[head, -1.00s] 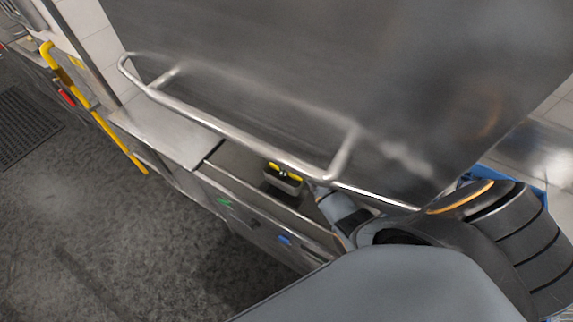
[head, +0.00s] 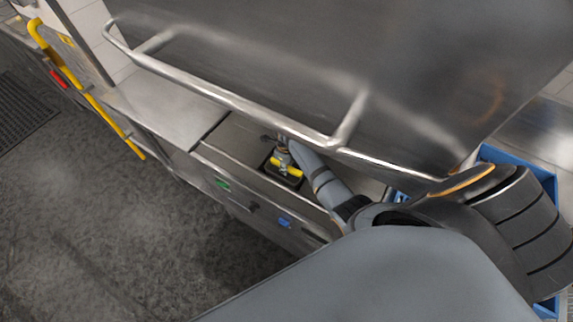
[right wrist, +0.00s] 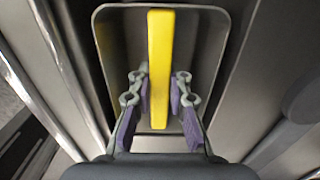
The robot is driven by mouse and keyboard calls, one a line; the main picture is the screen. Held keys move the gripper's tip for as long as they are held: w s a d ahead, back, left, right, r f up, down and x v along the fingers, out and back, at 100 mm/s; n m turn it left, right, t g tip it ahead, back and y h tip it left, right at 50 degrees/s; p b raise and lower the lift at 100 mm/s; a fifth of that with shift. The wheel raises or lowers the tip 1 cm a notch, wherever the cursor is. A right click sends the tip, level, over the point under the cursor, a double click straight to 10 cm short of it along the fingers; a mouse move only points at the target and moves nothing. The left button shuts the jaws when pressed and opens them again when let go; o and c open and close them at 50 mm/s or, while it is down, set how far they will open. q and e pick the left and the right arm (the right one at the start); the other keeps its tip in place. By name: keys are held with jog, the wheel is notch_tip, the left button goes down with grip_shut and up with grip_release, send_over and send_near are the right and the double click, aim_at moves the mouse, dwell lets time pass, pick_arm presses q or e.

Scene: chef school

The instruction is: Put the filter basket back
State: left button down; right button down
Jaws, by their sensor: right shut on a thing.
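The filter basket (head: 288,181) is a small grey, box-like basket with a yellow handle (head: 288,169). In the head view it is at the steel counter opening, below the rail; I cannot tell whether it is fully seated. In the right wrist view the basket (right wrist: 121,45) fills the upper middle, its yellow handle (right wrist: 160,70) running lengthwise. My right gripper (right wrist: 161,92) has its purple-padded fingers on either side of this handle and is shut on it. In the head view the right gripper (head: 283,157) reaches down under the rail. My left gripper is not in view.
A blue crate (head: 548,185) stands at the right. A yellow bar (head: 105,122) runs along the left. The grey floor is clear.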

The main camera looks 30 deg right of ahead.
jog(key=shift+f, duration=0.25)
jog(key=c, duration=1.2)
grip_release()
notch_tip(320, 180, up, 12)
